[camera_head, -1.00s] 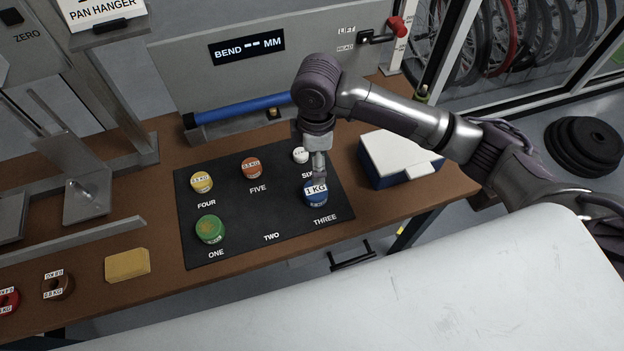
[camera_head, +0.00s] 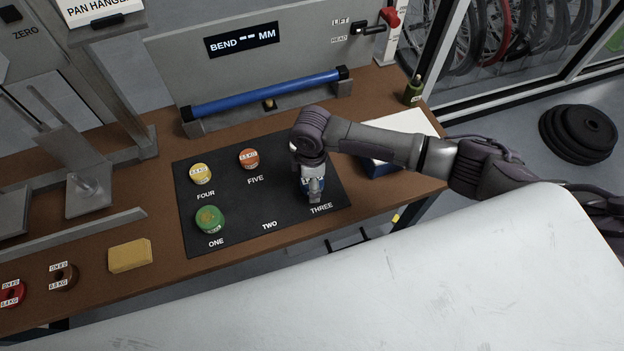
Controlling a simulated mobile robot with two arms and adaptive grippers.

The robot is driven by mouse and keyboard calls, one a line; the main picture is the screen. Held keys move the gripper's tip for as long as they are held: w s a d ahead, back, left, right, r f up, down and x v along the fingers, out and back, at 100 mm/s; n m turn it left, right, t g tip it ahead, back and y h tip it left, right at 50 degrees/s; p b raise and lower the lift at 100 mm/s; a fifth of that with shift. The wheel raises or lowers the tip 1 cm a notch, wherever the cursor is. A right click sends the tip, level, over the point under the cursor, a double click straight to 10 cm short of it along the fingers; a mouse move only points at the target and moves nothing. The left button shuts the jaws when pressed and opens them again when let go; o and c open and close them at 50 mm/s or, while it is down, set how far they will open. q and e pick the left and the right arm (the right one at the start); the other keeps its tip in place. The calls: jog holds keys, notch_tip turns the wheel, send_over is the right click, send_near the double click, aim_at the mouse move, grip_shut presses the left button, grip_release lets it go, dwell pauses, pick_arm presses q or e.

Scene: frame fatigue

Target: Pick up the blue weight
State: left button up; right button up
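The blue weight (camera_head: 304,187) stands at the spot marked THREE on the black mat (camera_head: 240,235), mostly hidden behind my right gripper (camera_head: 314,188). The gripper reaches down right over the weight, with its fingers at or in front of it. I cannot tell whether the fingers are open or shut on it. My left gripper is not in view.
On the mat are a green weight (camera_head: 210,219) at ONE, a yellow weight (camera_head: 201,173) at FOUR and an orange weight (camera_head: 249,158) at FIVE. Spot TWO is empty. A white-and-blue box (camera_head: 400,128) is behind my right arm. A yellow block (camera_head: 130,255) lies left.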

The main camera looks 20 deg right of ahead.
jog(key=shift+f, duration=0.2)
grip_shut()
jog(key=shift+w+r, duration=0.1)
dwell(0.4)
jog(key=shift+r, duration=0.1)
